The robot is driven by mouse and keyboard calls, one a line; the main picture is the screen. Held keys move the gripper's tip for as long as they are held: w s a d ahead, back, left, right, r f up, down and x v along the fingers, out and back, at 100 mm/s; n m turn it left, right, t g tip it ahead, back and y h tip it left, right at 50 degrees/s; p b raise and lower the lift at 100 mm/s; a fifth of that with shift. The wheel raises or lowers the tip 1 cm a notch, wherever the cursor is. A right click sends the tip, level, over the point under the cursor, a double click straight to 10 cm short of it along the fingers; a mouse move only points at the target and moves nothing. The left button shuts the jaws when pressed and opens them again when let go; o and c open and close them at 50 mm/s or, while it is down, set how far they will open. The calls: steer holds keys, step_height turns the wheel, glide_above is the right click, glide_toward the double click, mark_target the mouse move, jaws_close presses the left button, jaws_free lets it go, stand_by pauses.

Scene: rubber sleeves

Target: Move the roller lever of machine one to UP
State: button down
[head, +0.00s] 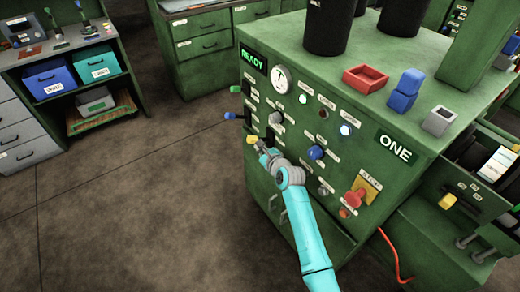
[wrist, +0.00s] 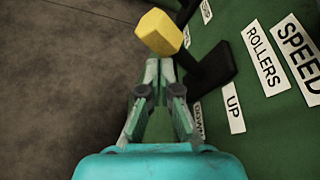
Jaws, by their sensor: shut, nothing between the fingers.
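The roller lever has a yellow block knob (wrist: 159,32) on a dark arm and a black base plate (wrist: 210,68) on the green panel. White ROLLERS (wrist: 265,60) and UP (wrist: 234,107) labels lie beside it; another label is partly hidden by my gripper. In the head view the yellow knob (head: 252,140) sticks out from the left edge of machine one's front. My gripper (wrist: 160,68) is shut and empty, its fingertips close to the knob and lever arm. I cannot tell whether they touch. In the head view my gripper (head: 264,149) is just right of and below the knob.
Machine one (head: 395,148) carries blue-knobbed levers (head: 230,116) above the yellow one, a blue knob (head: 315,152) and a red stop button (head: 353,198) on yellow. A READY display (head: 252,60) glows green. The floor to the left is open. A shelf with bins stands at the far left.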

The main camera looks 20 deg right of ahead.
steer(key=shift+r, duration=0.15)
steer(key=s+d, duration=0.3)
steer(key=s, duration=0.8)
steer(key=shift+d, duration=0.3)
steer(key=shift+s, duration=0.1)
